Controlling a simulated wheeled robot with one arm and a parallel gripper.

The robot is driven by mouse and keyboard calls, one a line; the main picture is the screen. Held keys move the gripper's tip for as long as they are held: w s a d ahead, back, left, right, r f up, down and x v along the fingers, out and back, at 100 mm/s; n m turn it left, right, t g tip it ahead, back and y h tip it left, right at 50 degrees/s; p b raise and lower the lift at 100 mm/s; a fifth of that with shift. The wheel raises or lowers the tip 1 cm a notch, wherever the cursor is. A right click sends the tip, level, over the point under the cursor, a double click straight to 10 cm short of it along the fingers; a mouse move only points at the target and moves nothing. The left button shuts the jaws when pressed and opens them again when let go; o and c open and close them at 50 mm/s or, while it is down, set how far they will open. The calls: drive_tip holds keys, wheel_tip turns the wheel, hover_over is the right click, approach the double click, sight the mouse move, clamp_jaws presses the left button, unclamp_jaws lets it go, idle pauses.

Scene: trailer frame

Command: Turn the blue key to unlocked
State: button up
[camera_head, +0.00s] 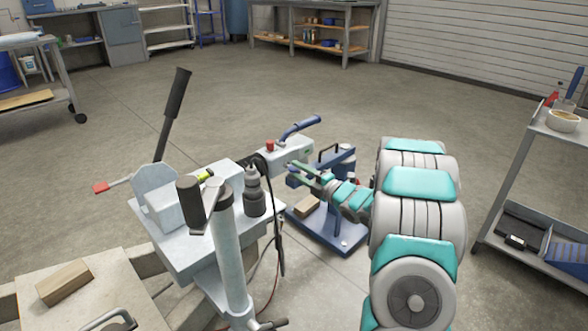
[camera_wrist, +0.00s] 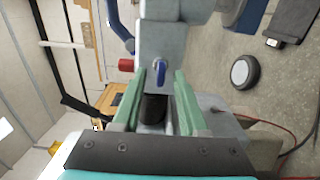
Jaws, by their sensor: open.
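The blue key (camera_wrist: 159,69) sits on the face of a grey coupling head, which shows in the wrist view (camera_wrist: 160,40) and in the head view (camera_head: 284,155). My gripper (camera_head: 300,174) reaches in from the right, close to that head. In the wrist view my gripper (camera_wrist: 160,74) has its two green fingers apart, one on each side of the key. I see no clear contact, and the exact depth between tips and key is hard to tell. In the head view I cannot make out the key clearly.
A blue lever (camera_head: 301,125) and a red knob (camera_head: 269,145) stand on the coupling head. A blue stand (camera_head: 330,228) is below my arm. The grey trailer frame with a jockey-wheel post (camera_head: 228,255) lies left. A shelf cart (camera_head: 520,190) stands right. The floor behind is clear.

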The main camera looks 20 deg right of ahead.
sight(291, 167)
drive_tip(key=shift+x, duration=1.3)
drive_tip(key=shift+c, duration=0.2)
clamp_jaws()
